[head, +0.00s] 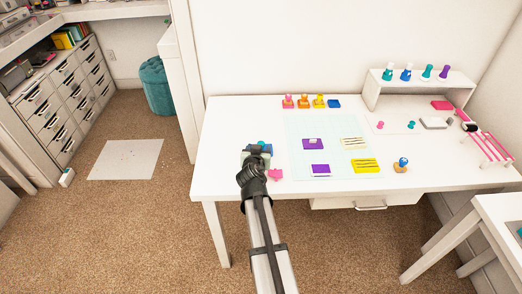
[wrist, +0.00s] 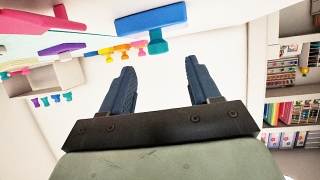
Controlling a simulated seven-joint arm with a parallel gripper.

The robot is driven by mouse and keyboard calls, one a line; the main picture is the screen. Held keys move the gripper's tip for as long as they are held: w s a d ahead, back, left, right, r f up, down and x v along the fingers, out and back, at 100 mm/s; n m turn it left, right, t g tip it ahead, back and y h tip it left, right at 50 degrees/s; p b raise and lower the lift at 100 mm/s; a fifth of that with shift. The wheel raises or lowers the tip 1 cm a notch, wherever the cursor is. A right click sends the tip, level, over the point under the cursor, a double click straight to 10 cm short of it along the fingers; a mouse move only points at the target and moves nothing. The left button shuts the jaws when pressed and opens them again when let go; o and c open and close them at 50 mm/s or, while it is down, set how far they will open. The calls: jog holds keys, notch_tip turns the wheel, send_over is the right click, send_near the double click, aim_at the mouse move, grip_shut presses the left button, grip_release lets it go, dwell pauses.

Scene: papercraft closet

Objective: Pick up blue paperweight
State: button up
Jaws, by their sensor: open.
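The blue paperweight (wrist: 154,18), a flat blue block with a small knob, shows large near the top of the wrist view, which is upside down. It appears just past my fingertips and apart from them. My gripper (wrist: 155,80) is open, its two dark blue fingers spread with nothing between them. In the head view my gripper (head: 257,150) is over the table's left front part. It hides most of what lies beneath it there, so the contact with the table cannot be told.
The white table (head: 235,118) holds several coloured stamps (head: 303,102) and purple and yellow pads on a pale mat (head: 335,130). A pink piece (head: 275,174) lies right of my gripper. A white shelf (head: 420,84) with upright stamps stands at the back right. The table's left back corner is clear.

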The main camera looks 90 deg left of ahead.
jog(key=x, duration=0.5)
jog(key=shift+w+d+f, duration=0.1)
jog(key=shift+d+f, duration=0.05)
grip_shut()
dwell(0.4)
